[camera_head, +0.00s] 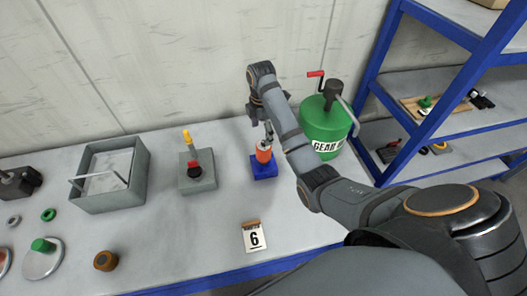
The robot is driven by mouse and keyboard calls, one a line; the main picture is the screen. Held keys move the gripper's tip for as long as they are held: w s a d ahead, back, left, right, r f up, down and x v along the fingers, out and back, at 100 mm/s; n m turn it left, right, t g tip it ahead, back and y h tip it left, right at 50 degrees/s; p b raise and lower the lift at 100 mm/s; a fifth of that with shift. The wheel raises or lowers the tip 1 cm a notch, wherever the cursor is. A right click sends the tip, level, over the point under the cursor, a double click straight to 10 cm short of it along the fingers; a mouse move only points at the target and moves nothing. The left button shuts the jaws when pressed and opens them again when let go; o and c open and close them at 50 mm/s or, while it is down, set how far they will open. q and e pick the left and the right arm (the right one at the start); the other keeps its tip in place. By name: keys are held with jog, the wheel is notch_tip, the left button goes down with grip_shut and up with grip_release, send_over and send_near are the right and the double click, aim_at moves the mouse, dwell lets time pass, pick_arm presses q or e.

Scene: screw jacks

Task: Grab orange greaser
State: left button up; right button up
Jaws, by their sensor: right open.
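The orange greaser (263,153) stands upright on a small blue base (264,171) near the back of the table, left of the green drum. My right arm reaches in from the lower right and bends down toward it. My right gripper (268,131) is open, at or just above the greaser's top; the arm partly hides the fingers, and I cannot tell whether they touch it. My left gripper is not in view.
A green gear oil drum (325,124) with a red-handled crank stands right of the greaser. A grey block (198,178) with a red knob and a grey tray (137,183) stand to the left. A number 6 card (254,238) is in front. A blue-framed shelf (455,145) stands right.

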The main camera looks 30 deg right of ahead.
aim_at(262, 141)
jog(key=f+b, duration=0.4)
jog(key=f, duration=0.1)
jog(key=shift+w+d+f, duration=0.1)
jog(key=shift+w+d, duration=0.05)
jog(key=shift+d, duration=0.05)
jog(key=shift+f+b, duration=0.3)
jog(key=shift+f, duration=0.05)
jog(key=f+b, duration=0.3)
jog(key=f, duration=0.1)
jog(key=shift+s+d, duration=0.2)
jog(key=shift+s, duration=0.15)
jog(key=shift+w+f, duration=0.1)
jog(key=shift+f, duration=0.1)
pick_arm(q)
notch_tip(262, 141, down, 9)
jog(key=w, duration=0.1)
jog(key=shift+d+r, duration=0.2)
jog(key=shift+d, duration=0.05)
pick_arm(e)
jog(key=shift+r, duration=0.1)
jog(key=shift+r, duration=0.1)
jog(key=c, duration=0.5)
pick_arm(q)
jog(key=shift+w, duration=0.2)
pick_arm(e)
jog(key=c, duration=0.9)
